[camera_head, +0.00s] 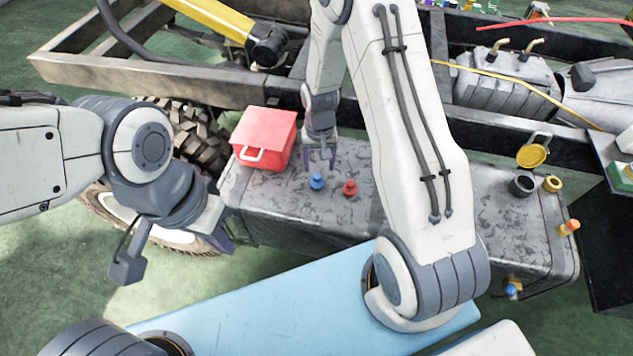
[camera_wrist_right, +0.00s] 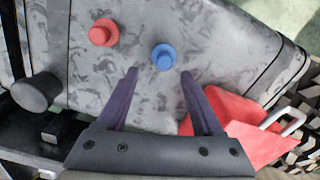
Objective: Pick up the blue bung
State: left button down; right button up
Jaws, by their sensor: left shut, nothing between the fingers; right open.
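The blue bung (camera_head: 317,181) stands on the grey tank top (camera_head: 290,205), close to a red bung (camera_head: 349,188). In the right wrist view the blue bung (camera_wrist_right: 164,57) lies just beyond the fingertips, in line with the gap between them. My right gripper (camera_head: 321,158) is open with nothing between its purple fingers, and it also shows in the right wrist view (camera_wrist_right: 158,73). It is above and a little behind the blue bung, apart from it. My left gripper (camera_head: 224,240) is shut and empty, beside the tank's left front edge.
A red box (camera_head: 265,139) with a white handle stands at the tank's left end, close to my right gripper. A dark filler neck (camera_head: 522,186), its yellow cap (camera_head: 531,156) and a yellow ring (camera_head: 553,184) are at the right. A chassis rail (camera_head: 170,84) runs behind.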

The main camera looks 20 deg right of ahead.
aim_at(317, 176)
jog(key=f, duration=0.7)
jog(key=shift+s+a, duration=0.25)
jog(key=shift+a, duration=0.15)
grip_shut()
jog(key=shift+r, duration=0.1)
